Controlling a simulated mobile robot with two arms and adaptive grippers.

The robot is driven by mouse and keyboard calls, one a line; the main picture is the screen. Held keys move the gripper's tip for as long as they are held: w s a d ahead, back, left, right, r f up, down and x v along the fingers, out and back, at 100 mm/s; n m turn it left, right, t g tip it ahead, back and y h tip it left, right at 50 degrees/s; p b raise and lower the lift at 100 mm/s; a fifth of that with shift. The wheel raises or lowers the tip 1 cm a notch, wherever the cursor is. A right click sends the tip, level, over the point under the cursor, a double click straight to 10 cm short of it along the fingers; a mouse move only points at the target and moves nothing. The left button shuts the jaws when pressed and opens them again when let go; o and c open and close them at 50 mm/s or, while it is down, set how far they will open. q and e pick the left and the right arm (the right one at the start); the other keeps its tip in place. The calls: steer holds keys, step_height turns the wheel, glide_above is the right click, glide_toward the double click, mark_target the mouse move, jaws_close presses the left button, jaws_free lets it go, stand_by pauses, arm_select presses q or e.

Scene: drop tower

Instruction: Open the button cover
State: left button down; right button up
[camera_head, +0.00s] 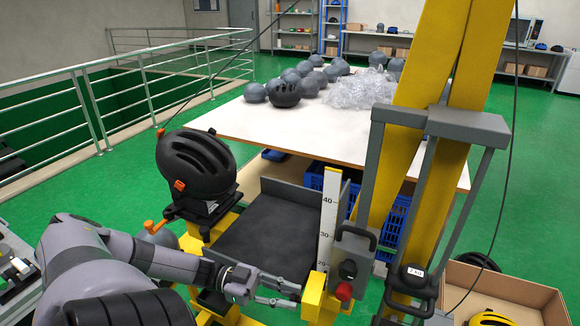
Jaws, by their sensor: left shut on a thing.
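The button cover (314,291) looks like a small yellow box at the foot of the drop tower, on the left of the grey control panel (352,257). A red button (344,291) and a black knob (348,269) show on the panel, just right of the yellow cover. My left gripper (299,292) reaches in from the left, low over the tower base. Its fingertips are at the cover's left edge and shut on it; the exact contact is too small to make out. My right gripper is out of view.
A black helmet (195,165) sits on a stand left of the dark plate (268,232). A white height scale (330,215) and yellow tower beams rise beside the panel. A 2 kg weight (412,280) hangs at right, near a cardboard box (510,290).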

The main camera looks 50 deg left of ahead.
arm_select(q)
steer(key=shift+a+g, duration=0.15)
steer(key=shift+g, duration=0.15)
steer(key=c, duration=1.4)
jaws_free()
steer(key=shift+c, duration=0.2)
steer(key=v, duration=1.2)
steer(key=shift+f, duration=0.2)
steer(key=shift+w, duration=0.1)
